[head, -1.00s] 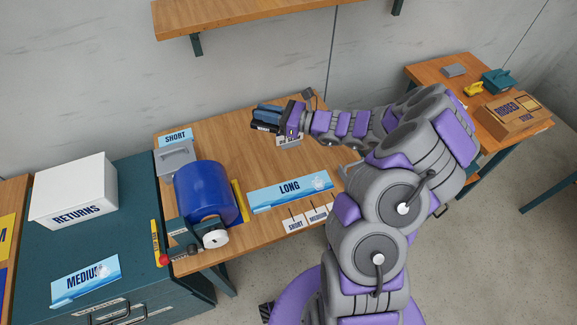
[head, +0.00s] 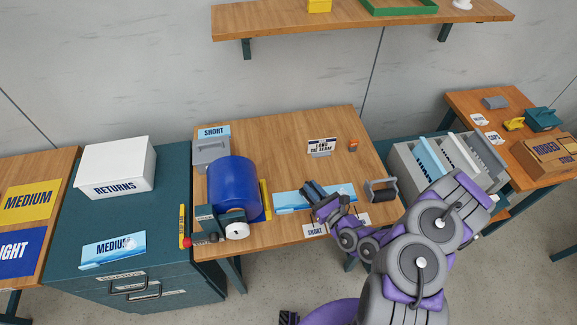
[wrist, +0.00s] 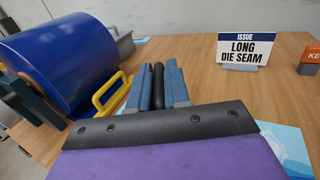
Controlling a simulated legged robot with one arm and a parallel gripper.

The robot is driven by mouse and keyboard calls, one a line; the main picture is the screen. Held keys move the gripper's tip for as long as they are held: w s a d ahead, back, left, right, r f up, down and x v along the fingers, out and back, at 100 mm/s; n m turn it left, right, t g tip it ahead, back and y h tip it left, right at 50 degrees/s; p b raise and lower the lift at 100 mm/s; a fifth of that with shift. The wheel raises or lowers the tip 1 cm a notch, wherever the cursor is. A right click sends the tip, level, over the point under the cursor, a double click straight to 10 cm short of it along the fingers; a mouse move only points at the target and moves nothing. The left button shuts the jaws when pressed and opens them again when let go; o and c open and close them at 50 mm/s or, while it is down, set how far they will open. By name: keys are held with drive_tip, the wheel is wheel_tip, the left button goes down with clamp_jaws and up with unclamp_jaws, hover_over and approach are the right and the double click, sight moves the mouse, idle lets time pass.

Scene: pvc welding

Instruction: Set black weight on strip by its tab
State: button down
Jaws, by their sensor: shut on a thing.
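My gripper (head: 312,190) is low over the middle of the strip. In the wrist view its two blue fingers (wrist: 160,82) are closed around a narrow black piece, the black weight's tab (wrist: 158,75). The weight's body is hidden behind the gripper, so I cannot tell whether it touches the strip. Parts of the strip show on both sides of the gripper in the wrist view (wrist: 290,145).
A blue roll (head: 234,185) and a yellow handled piece (head: 265,199) stand left of the strip. A dark handled piece (head: 383,190) stands at its right. The LONG DIE SEAM sign (head: 321,146) and an orange block (head: 353,145) stand behind. The table's back middle is clear.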

drive_tip(key=shift+s+f, duration=0.15)
drive_tip(key=shift+f, duration=0.2)
drive_tip(key=w+b, duration=0.1)
drive_tip(key=w, duration=0.4)
drive_tip(key=w+a+f+b, duration=0.1)
drive_tip(key=w, duration=0.4)
drive_tip(key=w+a+b, duration=0.1)
drive_tip(key=w, duration=0.4)
drive_tip(key=shift+w+a+f, duration=0.2)
drive_tip(key=shift+w, duration=0.1)
wheel_tip(320, 180, down, 4)
drive_tip(key=shift+a+r+b, duration=0.1)
drive_tip(key=shift+r+b, duration=0.05)
drive_tip(key=shift+b, duration=0.45)
drive_tip(key=shift+r, duration=0.1)
drive_tip(key=c, duration=1.1)
unclamp_jaws()
